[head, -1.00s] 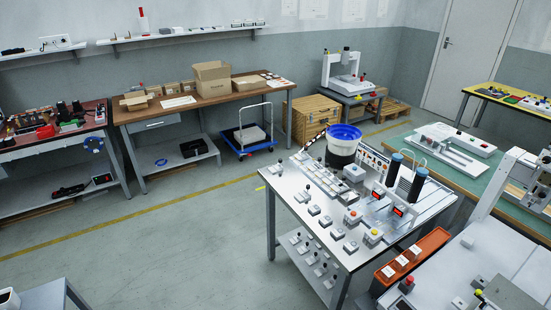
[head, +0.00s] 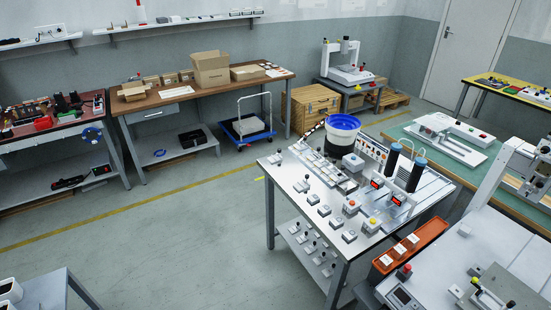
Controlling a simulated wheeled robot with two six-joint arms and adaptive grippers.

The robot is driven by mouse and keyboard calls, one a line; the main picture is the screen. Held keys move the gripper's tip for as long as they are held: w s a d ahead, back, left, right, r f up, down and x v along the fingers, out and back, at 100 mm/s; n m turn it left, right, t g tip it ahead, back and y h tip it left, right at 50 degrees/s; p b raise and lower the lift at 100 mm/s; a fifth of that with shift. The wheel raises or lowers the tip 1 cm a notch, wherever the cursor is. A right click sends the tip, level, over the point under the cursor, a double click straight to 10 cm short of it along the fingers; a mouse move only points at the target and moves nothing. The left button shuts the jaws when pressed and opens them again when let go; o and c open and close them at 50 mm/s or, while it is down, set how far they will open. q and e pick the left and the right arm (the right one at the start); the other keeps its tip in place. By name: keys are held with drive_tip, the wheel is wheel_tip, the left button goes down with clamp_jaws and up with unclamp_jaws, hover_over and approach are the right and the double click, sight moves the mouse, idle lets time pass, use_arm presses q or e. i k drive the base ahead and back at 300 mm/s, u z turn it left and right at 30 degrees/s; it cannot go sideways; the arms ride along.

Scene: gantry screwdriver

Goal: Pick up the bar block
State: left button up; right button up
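I cannot tell for certain which thing is the bar block. Several small grey blocks, some with knobs or levers, stand on the metal-topped table (head: 283,190) in the middle right; one grey block (head: 336,221) is near its front edge. A small pale block (head: 464,230) lies on the white work surface (head: 450,252) at the lower right. A white gantry-like frame (head: 490,185) rises at the right edge, partly cut off. Neither of my grippers shows in the head view.
A blue bowl (head: 343,122) and two dark blue-topped cylinders stand on the metal table. An orange tray (head: 423,236) sits between it and the white surface. A grey table (head: 45,290) with white containers is at the lower left. The floor (head: 170,245) between is clear.

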sight(277, 157)
drive_tip(key=u, duration=0.45)
drive_tip(key=i, duration=0.6)
drive_tip(key=u, duration=0.5)
drive_tip(key=i, duration=1)
drive_tip(key=z, duration=0.45)
